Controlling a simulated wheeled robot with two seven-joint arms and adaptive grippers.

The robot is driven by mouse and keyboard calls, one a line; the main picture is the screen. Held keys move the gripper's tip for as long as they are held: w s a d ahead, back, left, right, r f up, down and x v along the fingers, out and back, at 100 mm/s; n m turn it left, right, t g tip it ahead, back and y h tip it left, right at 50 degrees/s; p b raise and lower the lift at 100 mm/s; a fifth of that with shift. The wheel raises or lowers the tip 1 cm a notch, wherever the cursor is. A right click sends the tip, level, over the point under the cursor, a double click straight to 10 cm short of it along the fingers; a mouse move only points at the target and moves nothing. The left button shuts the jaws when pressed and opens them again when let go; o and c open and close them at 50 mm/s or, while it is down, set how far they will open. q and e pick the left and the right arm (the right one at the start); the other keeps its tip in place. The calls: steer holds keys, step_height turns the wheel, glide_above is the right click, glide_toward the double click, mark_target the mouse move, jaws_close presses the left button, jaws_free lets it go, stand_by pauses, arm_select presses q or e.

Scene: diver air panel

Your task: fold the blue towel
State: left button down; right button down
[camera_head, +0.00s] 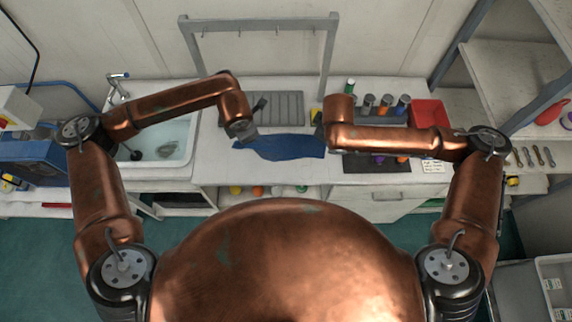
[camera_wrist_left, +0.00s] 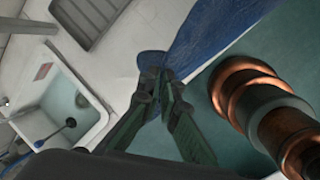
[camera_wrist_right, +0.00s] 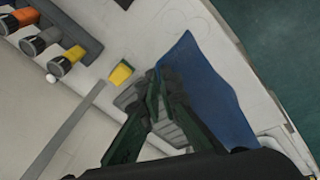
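The blue towel (camera_head: 284,147) lies as a long, wavy-edged strip along the front of the white counter. My left gripper (camera_head: 245,135) is at the towel's left end; in the left wrist view its fingertips (camera_wrist_left: 160,76) are close together with blue cloth (camera_wrist_left: 205,40) at them, and it looks shut on the towel. My right gripper is mostly hidden by my own arm in the head view. In the right wrist view its fingertips (camera_wrist_right: 163,77) are nearly together at the towel's edge (camera_wrist_right: 212,92), and it looks shut on the cloth there.
A sink (camera_head: 160,145) is at the left and a grey drain rack (camera_head: 275,108) lies behind the towel. A dark mat (camera_head: 375,164) lies at the right.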

steer(key=shift+r, duration=0.45)
steer(key=shift+r+p, duration=0.15)
steer(key=shift+p, duration=0.25)
